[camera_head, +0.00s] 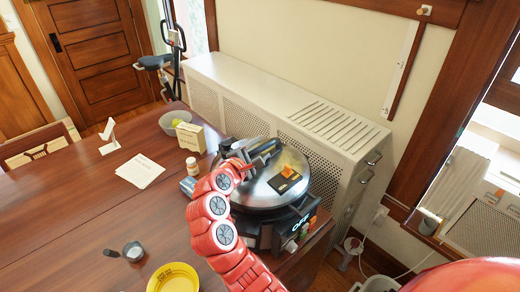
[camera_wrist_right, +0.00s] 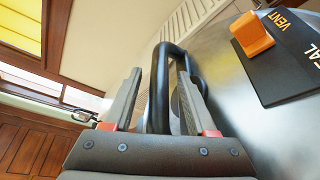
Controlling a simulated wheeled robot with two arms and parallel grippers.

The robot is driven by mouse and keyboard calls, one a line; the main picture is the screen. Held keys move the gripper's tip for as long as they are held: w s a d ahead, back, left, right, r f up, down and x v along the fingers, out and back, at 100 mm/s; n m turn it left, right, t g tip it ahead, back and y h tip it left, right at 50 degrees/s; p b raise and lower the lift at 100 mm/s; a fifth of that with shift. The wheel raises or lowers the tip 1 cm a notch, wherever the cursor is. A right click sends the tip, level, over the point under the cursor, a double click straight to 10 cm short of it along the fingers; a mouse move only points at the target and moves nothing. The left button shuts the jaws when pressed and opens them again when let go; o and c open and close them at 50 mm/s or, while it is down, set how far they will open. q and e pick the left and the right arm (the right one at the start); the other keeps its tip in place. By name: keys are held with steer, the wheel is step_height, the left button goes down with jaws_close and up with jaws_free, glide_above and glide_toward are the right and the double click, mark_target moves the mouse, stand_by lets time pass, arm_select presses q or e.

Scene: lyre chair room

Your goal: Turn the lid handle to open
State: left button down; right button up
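A round silver appliance with a domed metal lid (camera_head: 296,163) and a dark base (camera_head: 270,237) stands at the table's right end. The lid also shows in the right wrist view (camera_wrist_right: 228,85), with an orange vent knob (camera_wrist_right: 252,34) on a black plate. A black looped lid handle (camera_wrist_right: 158,95) rises between the fingers of my right gripper (camera_wrist_right: 157,92). The fingers are apart, one on each side of the handle's near bar, with gaps visible. In the head view my right gripper (camera_head: 262,153) is over the lid and mostly hides the handle. My left gripper is not in view.
A metal radiator cover (camera_head: 330,130) stands close behind the appliance. The table's middle left is clear.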

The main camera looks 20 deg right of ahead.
steer(key=shift+s+a+r, duration=0.1)
steer(key=shift+s+a, duration=0.2)
steer(key=shift+a, duration=0.1)
steer(key=b+v, duration=0.3)
steer(key=v, duration=1.3)
steer(key=shift+s, duration=0.2)
steer(key=shift+a, duration=0.1)
